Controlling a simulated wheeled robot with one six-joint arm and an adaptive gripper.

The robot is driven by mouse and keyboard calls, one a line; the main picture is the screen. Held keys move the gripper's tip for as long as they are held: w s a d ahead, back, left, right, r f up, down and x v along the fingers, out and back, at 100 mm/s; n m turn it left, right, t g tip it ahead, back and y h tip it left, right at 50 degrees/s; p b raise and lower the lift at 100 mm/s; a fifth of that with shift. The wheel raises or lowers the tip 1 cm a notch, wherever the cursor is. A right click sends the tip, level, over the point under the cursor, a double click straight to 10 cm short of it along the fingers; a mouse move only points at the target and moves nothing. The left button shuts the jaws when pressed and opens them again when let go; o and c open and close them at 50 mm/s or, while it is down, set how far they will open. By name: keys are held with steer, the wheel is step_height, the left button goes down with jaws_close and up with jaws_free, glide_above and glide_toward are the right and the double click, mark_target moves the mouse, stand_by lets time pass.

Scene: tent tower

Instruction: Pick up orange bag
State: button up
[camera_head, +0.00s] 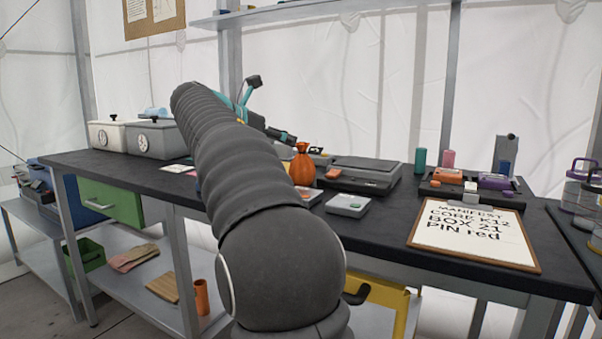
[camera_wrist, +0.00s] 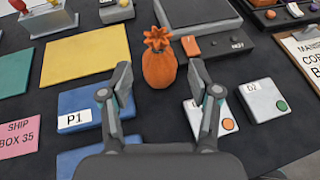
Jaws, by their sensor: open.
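The orange bag (camera_head: 302,164) is a small round sack with a tied, frilled top. It stands upright on the dark workbench, just right of my arm in the head view. In the wrist view the bag (camera_wrist: 158,66) is at upper centre, beyond and between the fingertips. My gripper (camera_wrist: 160,82) is open and empty, one finger on each side of the bag's line. Its fingertips appear apart from the bag. In the head view my arm hides part of the bench, and the gripper (camera_head: 285,137) shows near the bag.
Close by are a blue P1 pad (camera_wrist: 82,107), a yellow mat (camera_wrist: 86,55), a grey D2 box (camera_wrist: 264,100) and another grey box (camera_wrist: 208,116) partly behind the right finger. A dark scale-like device (camera_head: 362,175) stands right of the bag. A manifest clipboard (camera_head: 474,236) lies farther right.

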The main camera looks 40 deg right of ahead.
mark_target(299, 150)
steer(key=x, duration=0.4)
steer(key=shift+d+f, duration=0.1)
steer(key=shift+w+f+b+x, duration=0.15)
steer(key=shift+b+x, duration=0.15)
steer(key=shift+x, duration=1.05)
steer(key=shift+w+f+b+x, duration=0.1)
steer(key=shift+f+b+x, duration=0.15)
steer(key=shift+x, duration=1.05)
steer(key=shift+a+r, duration=0.1)
steer(key=shift+a, duration=0.1)
jaws_close()
